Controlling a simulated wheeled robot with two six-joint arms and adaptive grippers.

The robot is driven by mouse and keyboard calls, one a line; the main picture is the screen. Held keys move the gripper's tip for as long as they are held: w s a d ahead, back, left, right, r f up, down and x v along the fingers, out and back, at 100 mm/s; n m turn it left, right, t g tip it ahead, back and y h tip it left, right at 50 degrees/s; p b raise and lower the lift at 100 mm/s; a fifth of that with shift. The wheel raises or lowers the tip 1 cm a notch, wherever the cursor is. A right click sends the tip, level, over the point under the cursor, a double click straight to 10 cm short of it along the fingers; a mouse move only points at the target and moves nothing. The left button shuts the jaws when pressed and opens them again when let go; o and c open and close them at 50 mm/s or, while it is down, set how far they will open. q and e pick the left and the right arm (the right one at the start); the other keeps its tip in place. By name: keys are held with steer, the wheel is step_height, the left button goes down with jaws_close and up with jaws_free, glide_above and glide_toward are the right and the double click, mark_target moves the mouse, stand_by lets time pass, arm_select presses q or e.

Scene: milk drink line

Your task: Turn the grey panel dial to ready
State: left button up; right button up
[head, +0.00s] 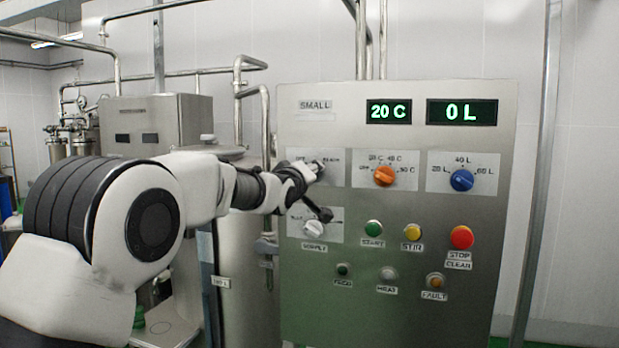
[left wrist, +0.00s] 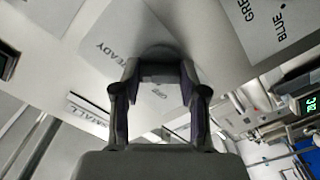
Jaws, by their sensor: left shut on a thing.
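The grey panel dial (head: 316,168) is at the upper left of the steel control panel (head: 400,325), on a light plate with a word at each side. My left gripper (head: 306,178) is at this dial and covers part of it. In the left wrist view the two fingers of my left gripper (left wrist: 158,72) are closed on the sides of the dial (left wrist: 160,50). The word READY shows on the plate to the left there, and a partly hidden word lies between the fingers. I cannot tell which way the dial points. My right gripper is not in view.
Below is a supply knob (head: 313,229). To the right are an orange knob (head: 384,176) and a blue knob (head: 461,180). Push buttons and lamps sit lower. The displays (head: 389,112) read 20 C and 0 L. Steel pipes and a tank stand behind my arm.

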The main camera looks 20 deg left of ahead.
arm_select(q)
steer(key=shift+r, duration=0.3)
steer(key=o, duration=1.1)
steer(key=shift+f, duration=0.1)
steer(key=shift+o, duration=0.2)
steer(key=shift+w+f, duration=0.2)
steer(key=s, duration=1.1)
steer(key=shift+s+a, duration=0.15)
steer(key=shift+s, duration=0.25)
steer(key=shift+f, duration=0.15)
